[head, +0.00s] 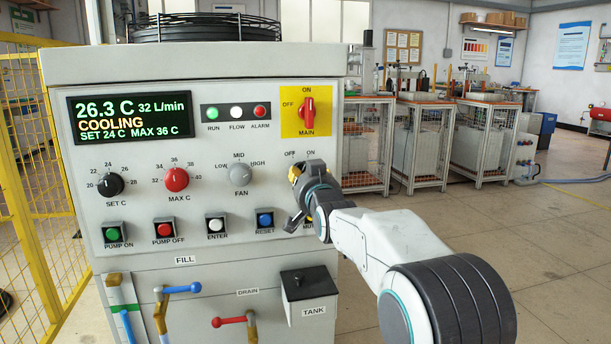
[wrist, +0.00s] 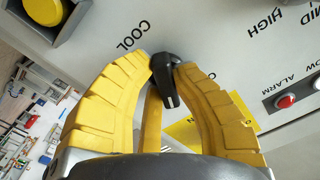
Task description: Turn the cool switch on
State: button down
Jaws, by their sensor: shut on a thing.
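The cool switch (wrist: 166,82) is a small black rotary knob with a pale mark on its end, next to the printed word COOL in the wrist view. In the head view my gripper (head: 299,180) is against the right side of the panel, under the OFF and ON labels, and hides the knob. The OFF and ON print is mostly covered in the wrist view, so the knob's exact setting is hard to read.
The display (head: 131,116) reads COOLING. The red main switch (head: 308,107) stands upright on a yellow plate above my gripper. The grey fan knob (head: 240,174) and blue reset button (head: 265,219) are close by on the left. Open floor lies to the right.

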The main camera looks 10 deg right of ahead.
jog(key=shift+a+m, duration=0.2)
jog(key=shift+m, duration=0.2)
jog(key=c, duration=1)
grip_release()
jog(key=shift+w+f, duration=0.1)
jog(key=s, duration=1.2)
